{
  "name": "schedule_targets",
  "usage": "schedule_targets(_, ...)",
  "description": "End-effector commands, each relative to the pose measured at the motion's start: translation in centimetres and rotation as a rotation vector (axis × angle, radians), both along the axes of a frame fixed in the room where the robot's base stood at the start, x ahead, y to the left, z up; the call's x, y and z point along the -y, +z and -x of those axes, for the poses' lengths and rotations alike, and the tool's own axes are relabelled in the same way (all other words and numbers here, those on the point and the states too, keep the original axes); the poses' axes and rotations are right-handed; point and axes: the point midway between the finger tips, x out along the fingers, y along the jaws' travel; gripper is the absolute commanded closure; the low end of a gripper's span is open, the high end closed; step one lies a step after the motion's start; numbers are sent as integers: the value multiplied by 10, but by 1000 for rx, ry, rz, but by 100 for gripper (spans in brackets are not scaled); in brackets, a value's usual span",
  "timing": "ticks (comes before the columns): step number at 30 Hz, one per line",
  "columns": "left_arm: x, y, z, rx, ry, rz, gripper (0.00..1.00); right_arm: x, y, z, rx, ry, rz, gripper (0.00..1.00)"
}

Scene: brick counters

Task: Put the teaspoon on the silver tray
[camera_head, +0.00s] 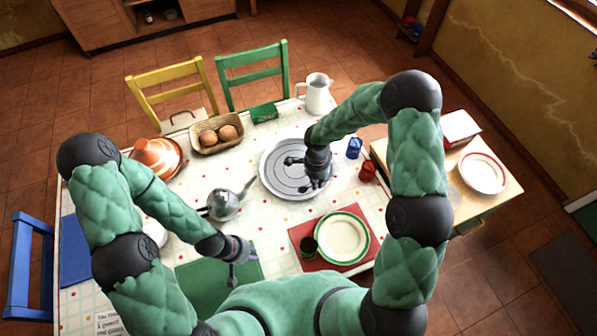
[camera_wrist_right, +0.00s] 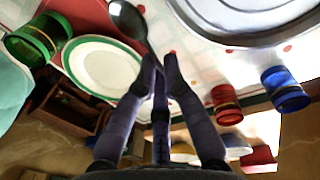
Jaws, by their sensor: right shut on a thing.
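The silver tray (camera_head: 268,183) is a round plate on the table's middle; its rim also shows at the top of the right wrist view (camera_wrist_right: 240,38). My right gripper (camera_head: 308,172) is over the tray in the head view. In the wrist view, my right gripper (camera_wrist_right: 160,66) is shut on the teaspoon (camera_wrist_right: 128,19), whose dark metal bowl sticks out past the fingertips. The teaspoon cannot be made out in the head view. I cannot tell whether it touches anything. My left gripper (camera_head: 236,264) is low over the green mat; its fingers are too small to read.
A kettle (camera_head: 224,204) stands left of the tray. A blue glass (camera_head: 354,148) and a red glass (camera_head: 368,171) stand right of it. A green-rimmed plate (camera_head: 342,238) and a green cup (camera_head: 309,246) are in front. A bread basket (camera_head: 206,148) and white pitcher (camera_head: 317,94) stand behind.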

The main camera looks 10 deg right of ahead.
Motion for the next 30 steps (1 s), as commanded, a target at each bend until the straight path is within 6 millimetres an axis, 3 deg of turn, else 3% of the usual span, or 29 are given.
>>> schedule_targets(10,0,5,0,1,0,0,82,-22,-26,-52,-1,0,0,100)
schedule_targets(16,0,4,0,1,0,0,82,-30,-53,-72,-1,0,0,100)
schedule_targets(30,0,3,0,1,0,0,82,-40,-85,-97,0,-1,0,100)
